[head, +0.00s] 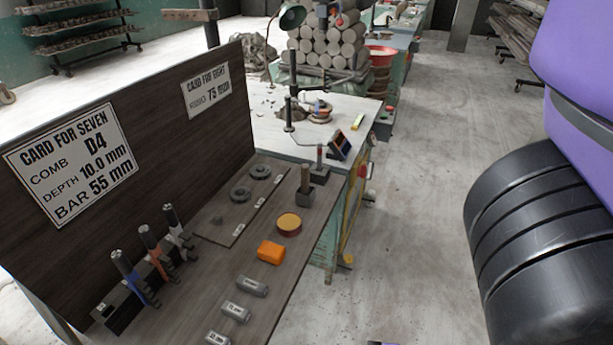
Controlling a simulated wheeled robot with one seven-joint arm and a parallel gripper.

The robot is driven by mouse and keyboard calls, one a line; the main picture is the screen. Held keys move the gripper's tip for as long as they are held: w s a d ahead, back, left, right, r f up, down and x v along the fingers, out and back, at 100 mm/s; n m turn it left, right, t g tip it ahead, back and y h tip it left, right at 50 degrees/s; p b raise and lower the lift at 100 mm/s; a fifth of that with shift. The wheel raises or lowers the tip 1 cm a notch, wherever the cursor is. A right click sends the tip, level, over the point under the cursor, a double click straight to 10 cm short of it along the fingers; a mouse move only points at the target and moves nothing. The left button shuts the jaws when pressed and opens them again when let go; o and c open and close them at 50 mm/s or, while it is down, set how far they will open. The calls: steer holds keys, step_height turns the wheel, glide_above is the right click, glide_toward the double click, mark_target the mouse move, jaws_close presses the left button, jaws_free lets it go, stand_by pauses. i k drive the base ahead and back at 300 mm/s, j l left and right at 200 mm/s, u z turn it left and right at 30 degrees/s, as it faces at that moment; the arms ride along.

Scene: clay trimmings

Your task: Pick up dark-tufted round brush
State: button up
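I cannot surely pick out a dark-tufted round brush in the head view. Candidates on the dark wooden bench top (205,290) include two dark ring-shaped pieces (240,191) near the panel. Two upright pieces with brown handles and dark block bases (305,187) stand toward the back right edge. A round piece with an amber top (289,223) lies nearer. No tufts can be made out at this size. My gripper is not in view; parts of my arm fill the right side, apart from the bench.
An orange block (271,252) and several grey labelled pieces (252,286) lie along the bench's right edge. A rack holds tools with blue, orange and white parts (150,238). An upright panel (150,125) with cards backs the bench. The floor (405,240) to the right is clear.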

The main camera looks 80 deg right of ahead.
mark_target(305, 167)
steer(key=z, duration=1.45)
steer(key=u, duration=1.85)
steer(key=z, duration=1.85)
